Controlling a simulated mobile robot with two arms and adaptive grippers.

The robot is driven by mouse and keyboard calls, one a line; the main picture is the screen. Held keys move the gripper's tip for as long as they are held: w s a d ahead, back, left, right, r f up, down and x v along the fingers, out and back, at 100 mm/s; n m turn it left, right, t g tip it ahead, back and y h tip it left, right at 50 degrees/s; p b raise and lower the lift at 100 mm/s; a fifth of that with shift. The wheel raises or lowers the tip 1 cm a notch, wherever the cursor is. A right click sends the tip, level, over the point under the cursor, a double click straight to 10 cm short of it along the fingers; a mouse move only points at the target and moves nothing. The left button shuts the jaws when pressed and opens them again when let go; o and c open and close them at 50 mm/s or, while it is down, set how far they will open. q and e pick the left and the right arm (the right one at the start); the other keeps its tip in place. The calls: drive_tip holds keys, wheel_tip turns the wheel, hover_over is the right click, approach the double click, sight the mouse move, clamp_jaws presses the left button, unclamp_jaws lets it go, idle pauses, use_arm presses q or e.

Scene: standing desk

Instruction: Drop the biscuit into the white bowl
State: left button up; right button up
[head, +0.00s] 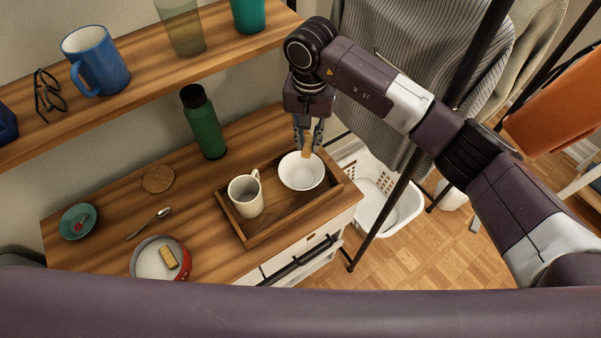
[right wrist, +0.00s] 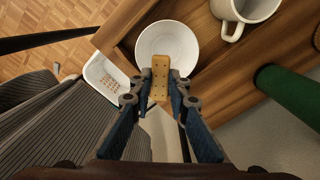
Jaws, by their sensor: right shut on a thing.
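The white bowl (head: 301,172) stands in a wooden tray on the desk, at the tray's right end; it also shows in the right wrist view (right wrist: 167,42). My right gripper (head: 307,146) points down at the bowl's far edge. It is shut on a tan rectangular biscuit (right wrist: 160,78) with small holes. In the head view the biscuit (head: 307,152) shows between the fingertips, in front of the bowl's far rim. In the right wrist view it overlaps the bowl's near rim. I cannot tell its exact height over the bowl. My left gripper is not in view.
The wooden tray (head: 262,236) also holds a white mug (head: 245,196). A green bottle (head: 203,122) stands behind the tray. Left are a red-rimmed dish (head: 148,267) with another biscuit, a spoon, a coaster and a teal bowl. A shelf (head: 142,82) overhangs the back; a laundry basket (head: 398,212) is right.

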sight(308, 144)
wheel_tip(308, 144, down, 2)
drive_tip(key=shift+f, duration=0.1)
drive_tip(key=shift+w+f, duration=0.15)
drive_tip(key=shift+f, duration=0.3)
drive_tip(key=o, duration=0.8)
drive_tip(key=shift+o, duration=0.2)
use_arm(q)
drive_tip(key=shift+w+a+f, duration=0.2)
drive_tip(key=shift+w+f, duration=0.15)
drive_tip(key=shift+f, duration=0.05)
use_arm(e)
wheel_tip(308, 144, up, 8)
drive_tip(key=shift+f, duration=0.25)
